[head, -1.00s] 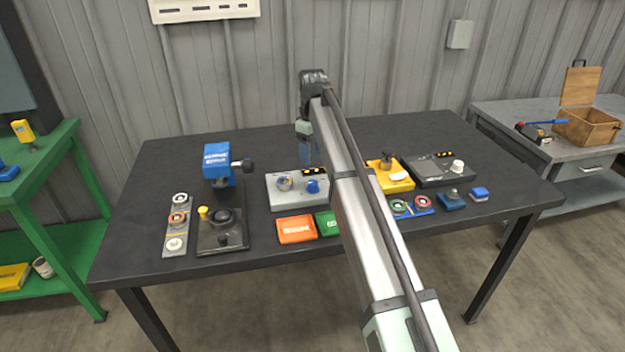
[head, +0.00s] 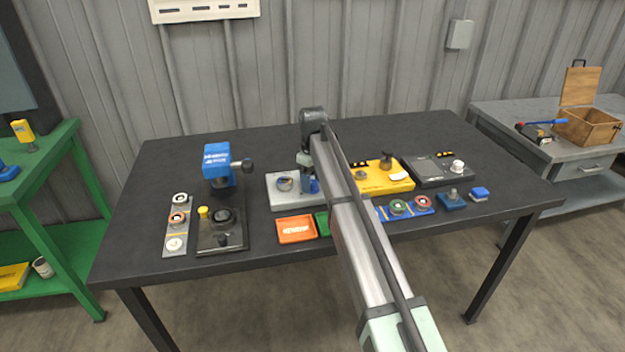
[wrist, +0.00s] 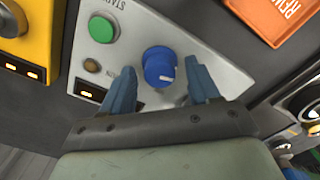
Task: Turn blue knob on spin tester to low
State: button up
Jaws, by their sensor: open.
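The spin tester is a light grey box, its bare front showing in the head view (head: 290,204) and its panel in the wrist view (wrist: 215,57). Its blue knob (wrist: 160,67) has a white mark on the edge pointing down and slightly right in the wrist view. A green button (wrist: 102,28) is beside it, with cut-off lettering. My gripper (wrist: 160,70) is open, its blue fingers on either side of the knob with a small gap showing on each side. In the head view my gripper (head: 308,183) is down over the tester and hides most of the knob.
An orange tray (head: 297,229) and a green tray lie in front of the tester. A yellow unit (head: 372,187) stands close on its right. A blue-headed press (head: 217,160) stands to the left. The back of the table is clear.

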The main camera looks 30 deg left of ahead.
jog(key=c, duration=1)
jog(key=shift+c, duration=0.2)
jog(key=shift+m, duration=0.4)
jog(key=m, duration=1.2)
jog(key=shift+m, duration=0.4)
